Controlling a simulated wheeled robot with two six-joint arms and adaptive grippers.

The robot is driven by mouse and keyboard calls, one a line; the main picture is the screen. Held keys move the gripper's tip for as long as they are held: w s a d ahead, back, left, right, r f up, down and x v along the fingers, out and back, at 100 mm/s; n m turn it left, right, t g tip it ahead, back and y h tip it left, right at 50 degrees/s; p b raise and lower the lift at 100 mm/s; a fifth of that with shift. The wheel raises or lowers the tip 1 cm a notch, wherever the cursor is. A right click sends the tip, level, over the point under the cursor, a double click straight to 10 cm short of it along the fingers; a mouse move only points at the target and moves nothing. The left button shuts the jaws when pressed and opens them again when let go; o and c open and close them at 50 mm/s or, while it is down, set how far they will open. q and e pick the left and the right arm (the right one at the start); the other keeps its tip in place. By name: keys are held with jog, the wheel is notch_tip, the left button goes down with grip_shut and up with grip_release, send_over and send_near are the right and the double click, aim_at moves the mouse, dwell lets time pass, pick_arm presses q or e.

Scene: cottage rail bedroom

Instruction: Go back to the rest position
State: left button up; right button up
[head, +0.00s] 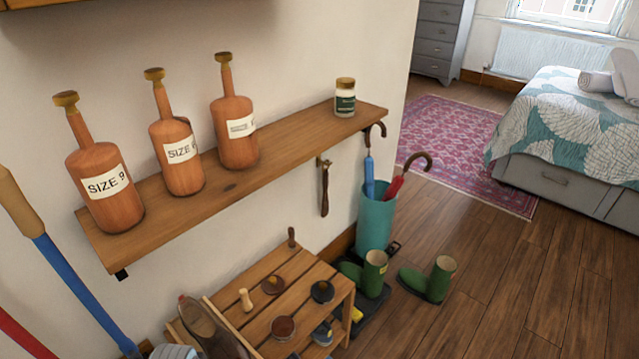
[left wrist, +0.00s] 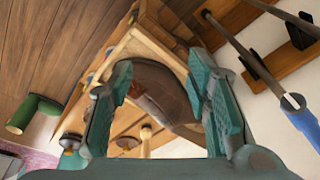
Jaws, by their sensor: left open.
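My left gripper (left wrist: 160,76) shows only in the left wrist view, with its two teal fingers spread apart and nothing gripped between them. A dark brown shoe (left wrist: 165,95) appears beyond the gap between the fingers; I cannot tell how far away it is. In the head view the brown shoe (head: 212,330) leans at the left end of the slatted wooden rack (head: 262,262). No part of either gripper shows in the head view, and my right gripper is out of sight.
A wall shelf (head: 245,178) carries three brown labelled boot shapers (head: 104,190) and a small jar (head: 345,97). A teal umbrella stand (head: 375,220) and green boots (head: 430,280) stand beyond the rack. Long handles (head: 62,272) rise at left.

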pick_arm(q)
jog(key=s+r+m+t, duration=0.15)
jog(key=s+r, duration=0.35)
jog(key=s, duration=0.7)
notch_tip(320, 180, down, 18)
jog(key=s+a, duration=0.1)
jog(key=a, duration=0.1)
jog(key=s+a+f+g, duration=0.1)
jog(key=s+f+g, duration=0.1)
jog(key=s+f, duration=1.15)
notch_tip(320, 180, up, 13)
jog(key=s+p, duration=0.1)
jog(key=p, duration=1.1)
jog(key=shift+s+n+p, duration=0.15)
jog(key=shift+n+p, duration=0.2)
jog(key=shift+n, duration=0.1)
jog(key=shift+d+f, duration=0.1)
